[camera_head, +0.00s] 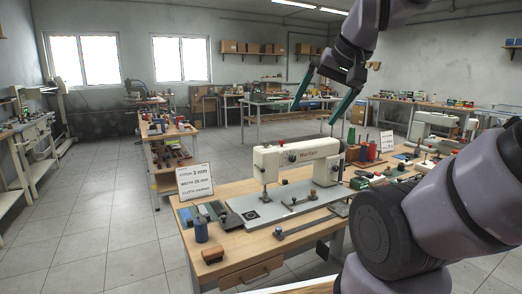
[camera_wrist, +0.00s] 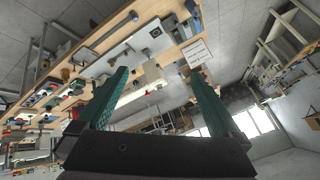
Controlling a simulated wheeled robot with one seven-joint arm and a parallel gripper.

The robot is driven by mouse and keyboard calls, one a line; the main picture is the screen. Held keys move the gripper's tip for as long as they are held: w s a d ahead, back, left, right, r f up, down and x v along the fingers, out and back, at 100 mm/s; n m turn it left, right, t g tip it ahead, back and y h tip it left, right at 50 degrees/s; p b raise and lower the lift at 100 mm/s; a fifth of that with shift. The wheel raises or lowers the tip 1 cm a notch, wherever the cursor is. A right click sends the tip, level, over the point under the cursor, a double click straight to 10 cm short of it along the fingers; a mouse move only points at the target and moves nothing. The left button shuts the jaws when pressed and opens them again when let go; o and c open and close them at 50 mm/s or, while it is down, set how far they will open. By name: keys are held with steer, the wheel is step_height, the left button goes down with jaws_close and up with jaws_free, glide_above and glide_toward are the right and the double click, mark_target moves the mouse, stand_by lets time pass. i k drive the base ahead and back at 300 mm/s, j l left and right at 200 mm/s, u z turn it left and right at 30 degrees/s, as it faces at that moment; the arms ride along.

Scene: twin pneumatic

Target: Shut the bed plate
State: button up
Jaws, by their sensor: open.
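A cream sewing machine (camera_head: 300,158) stands on a wooden bench, its flat light-grey bed (camera_head: 280,208) in front and below. A small dark square (camera_head: 251,214) shows near the bed's left end, under the needle head. The bed also shows in the wrist view (camera_wrist: 132,42), upside down. Whether a plate in the bed is open or shut is too small to tell. My gripper (camera_head: 314,116) has long teal fingers, spread apart and empty. It hangs in the air above the machine, clear of it. The fingers also show in the wrist view (camera_wrist: 156,74).
A sign card (camera_head: 195,181) stands left of the machine. A blue spool (camera_head: 200,231), a brown block (camera_head: 213,255) and a flat tool (camera_head: 279,235) lie on the front bench. Thread cones (camera_head: 372,149) and a second machine (camera_head: 437,128) are to the right. The floor at left is clear.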

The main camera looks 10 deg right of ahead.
mark_target(227, 221)
steer(key=i+u, duration=0.2)
steer(key=u, duration=0.15)
steer(key=i+l+u, duration=0.15)
steer(key=u, duration=0.2)
steer(key=i+l+u, duration=0.2)
steer(key=u, duration=0.15)
